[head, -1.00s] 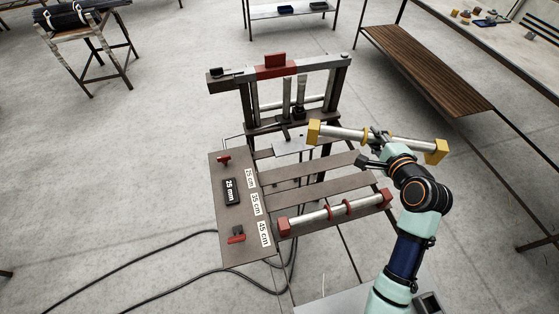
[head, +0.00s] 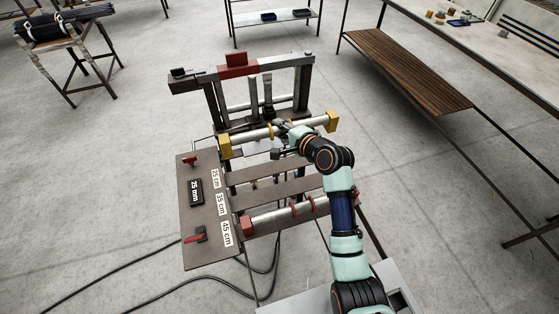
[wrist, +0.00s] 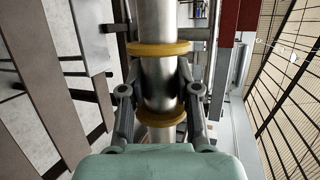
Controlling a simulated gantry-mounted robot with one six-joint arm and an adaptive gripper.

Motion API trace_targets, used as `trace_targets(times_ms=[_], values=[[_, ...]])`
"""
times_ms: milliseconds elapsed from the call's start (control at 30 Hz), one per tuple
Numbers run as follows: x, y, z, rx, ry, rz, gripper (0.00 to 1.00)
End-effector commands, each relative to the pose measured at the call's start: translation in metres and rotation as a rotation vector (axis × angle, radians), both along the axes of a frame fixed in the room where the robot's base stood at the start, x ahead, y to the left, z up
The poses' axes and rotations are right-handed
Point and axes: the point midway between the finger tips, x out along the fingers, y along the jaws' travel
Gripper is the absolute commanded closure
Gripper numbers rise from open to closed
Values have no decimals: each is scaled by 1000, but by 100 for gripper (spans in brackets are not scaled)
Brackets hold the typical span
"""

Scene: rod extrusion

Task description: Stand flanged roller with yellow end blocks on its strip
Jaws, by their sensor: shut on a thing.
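The flanged roller (head: 254,135) is a grey tube with yellow end blocks, one at its left end (head: 225,146) and one at its right end (head: 333,121). My gripper (head: 284,129) is shut around its middle. In the wrist view my gripper (wrist: 158,90) has a finger on each side of the tube, between two yellow flanges (wrist: 158,49). The roller is held across the far part of the rack, by the strip labelled 25 cm (head: 256,173).
A roller with red end blocks (head: 276,219) rests on the near strip by the 45 cm label (head: 227,233). The 35 cm strip (head: 262,196) between looks bare. A upright frame with a red block (head: 236,59) stands behind the rack. A brown bench (head: 405,72) is at right.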

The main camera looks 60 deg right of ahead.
Motion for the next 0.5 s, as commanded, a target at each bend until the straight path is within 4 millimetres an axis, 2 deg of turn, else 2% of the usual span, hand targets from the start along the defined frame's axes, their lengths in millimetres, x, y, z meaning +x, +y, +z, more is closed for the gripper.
trace_targets(times_ms=[100, 233, 367, 500], values=[[0, 0, -37, 0, -2, -1, 100], [0, -1, -69, -2, -3, -1, 100], [0, -1, -88, -4, -3, -1, 100], [1, -1, -92, -6, -6, -1, 100]])
